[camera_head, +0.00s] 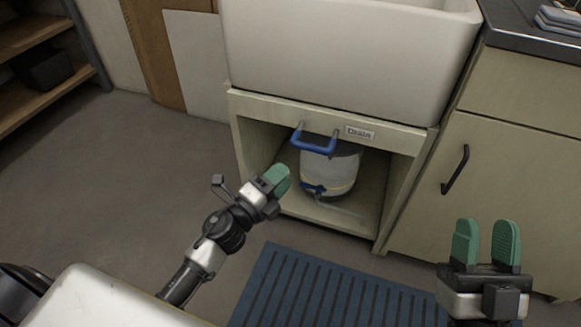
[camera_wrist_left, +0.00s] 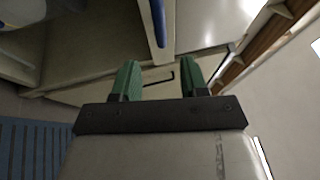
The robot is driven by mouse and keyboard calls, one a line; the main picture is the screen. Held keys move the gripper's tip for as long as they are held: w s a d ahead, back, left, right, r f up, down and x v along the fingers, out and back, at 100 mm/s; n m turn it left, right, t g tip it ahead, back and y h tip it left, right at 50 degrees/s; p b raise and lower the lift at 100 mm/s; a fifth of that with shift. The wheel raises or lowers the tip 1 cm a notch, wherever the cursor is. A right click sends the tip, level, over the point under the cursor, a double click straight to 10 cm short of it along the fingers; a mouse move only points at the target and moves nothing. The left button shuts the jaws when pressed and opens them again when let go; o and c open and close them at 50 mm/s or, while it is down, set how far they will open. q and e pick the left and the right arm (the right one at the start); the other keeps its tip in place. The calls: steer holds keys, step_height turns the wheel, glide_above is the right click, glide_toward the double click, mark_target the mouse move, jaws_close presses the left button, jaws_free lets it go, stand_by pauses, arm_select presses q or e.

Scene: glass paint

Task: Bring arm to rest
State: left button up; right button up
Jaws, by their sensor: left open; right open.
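My left gripper (camera_head: 278,179) is in front of the open compartment under the white sink, with its green fingers toward the cabinet. In the left wrist view its two green fingers (camera_wrist_left: 160,82) stand apart with nothing between them. My right gripper (camera_head: 486,243) is at the lower right, in front of the cabinet door. Its two green fingers point up with an empty gap between them.
A blue handle (camera_head: 314,146) sits on the sink cabinet's front near a "Drain" label (camera_head: 360,133). A white bucket (camera_head: 330,172) stands inside. A blue ribbed mat (camera_head: 310,290) lies on the floor. A black door handle (camera_head: 455,170) is at right. Open floor lies left.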

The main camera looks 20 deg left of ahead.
arm_select(q)
steer(key=shift+s, duration=0.1)
stand_by(0.4)
